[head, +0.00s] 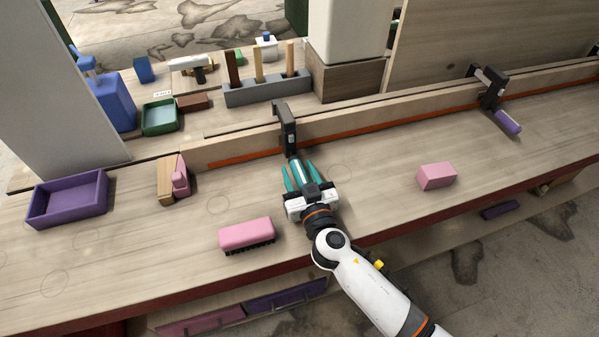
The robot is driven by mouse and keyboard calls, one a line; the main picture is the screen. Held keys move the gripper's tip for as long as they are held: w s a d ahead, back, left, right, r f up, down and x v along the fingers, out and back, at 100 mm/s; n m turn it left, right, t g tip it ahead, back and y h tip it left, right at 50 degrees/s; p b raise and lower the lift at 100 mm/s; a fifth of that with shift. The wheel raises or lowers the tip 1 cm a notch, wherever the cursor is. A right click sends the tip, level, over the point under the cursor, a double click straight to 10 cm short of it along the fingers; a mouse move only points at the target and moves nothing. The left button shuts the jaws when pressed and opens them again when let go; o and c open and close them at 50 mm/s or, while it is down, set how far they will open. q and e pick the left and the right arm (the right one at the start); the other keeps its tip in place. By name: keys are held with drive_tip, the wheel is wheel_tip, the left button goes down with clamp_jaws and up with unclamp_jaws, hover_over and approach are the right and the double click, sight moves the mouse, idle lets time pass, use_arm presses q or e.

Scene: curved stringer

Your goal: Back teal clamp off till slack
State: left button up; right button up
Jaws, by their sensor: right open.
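The teal clamp (286,122) has a dark body hooked over the wooden strip with the orange-red line, near the middle of the head view. Its handle (296,168) points down toward the front of the bench. My right gripper (297,167) comes in from the bottom right. Its two teal fingers are spread, one on each side of the handle, with a gap visible. I cannot tell whether the clamp's screw is tight. My left gripper is out of view.
A purple-handled clamp (508,122) sits on the strip at right. A pink brush (246,235) and a pink block (436,176) lie either side of my right gripper. A purple tray (68,200) and a wood-and-pink tool (174,178) are at left. A grey rack (267,91) stands behind.

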drive_tip(key=c, duration=1)
drive_tip(key=shift+f+n+b, duration=0.1)
drive_tip(key=shift+n+b, duration=0.3)
drive_tip(key=shift+n, duration=0.3)
drive_tip(key=n, duration=0.2)
drive_tip(key=shift+n, duration=0.4)
drive_tip(key=o, duration=1)
drive_tip(key=b+v, duration=0.2)
drive_tip(key=v, duration=0.8)
drive_tip(key=shift+s+d+b, duration=0.15)
drive_tip(key=shift+s+b, duration=0.2)
drive_tip(key=shift+s, duration=0.05)
drive_tip(key=shift+s+d, duration=0.2)
drive_tip(key=shift+s, duration=0.35)
